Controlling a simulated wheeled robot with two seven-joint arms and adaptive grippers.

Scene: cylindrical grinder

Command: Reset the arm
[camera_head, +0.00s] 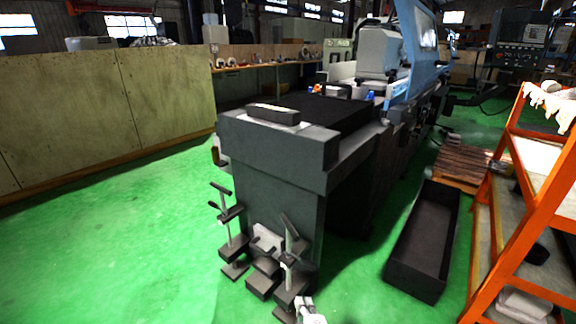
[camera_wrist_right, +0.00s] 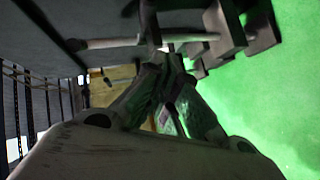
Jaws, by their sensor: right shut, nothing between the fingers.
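My right gripper (camera_head: 302,301) shows at the bottom of the head view, small and pale, by the dark metal fixtures at the foot of the grinder. In the right wrist view its fingers (camera_wrist_right: 170,68) reach forward with their tips together, and I see nothing held. The black fixtures with T-shaped handles (camera_head: 232,243) stand in front of the machine's end. A rod (camera_wrist_right: 105,43) and dark blocks (camera_wrist_right: 232,28) show close to the fingers in the wrist view; I cannot tell whether they touch. My left gripper is not in view.
The grinder's dark base (camera_head: 275,195) fills the middle. A long black bin (camera_head: 420,240) lies on the floor to the right, beside an orange shelf rack (camera_head: 540,215). A wooden panel wall (camera_head: 70,120) stands at left. Green floor (camera_head: 120,240) is clear at front left.

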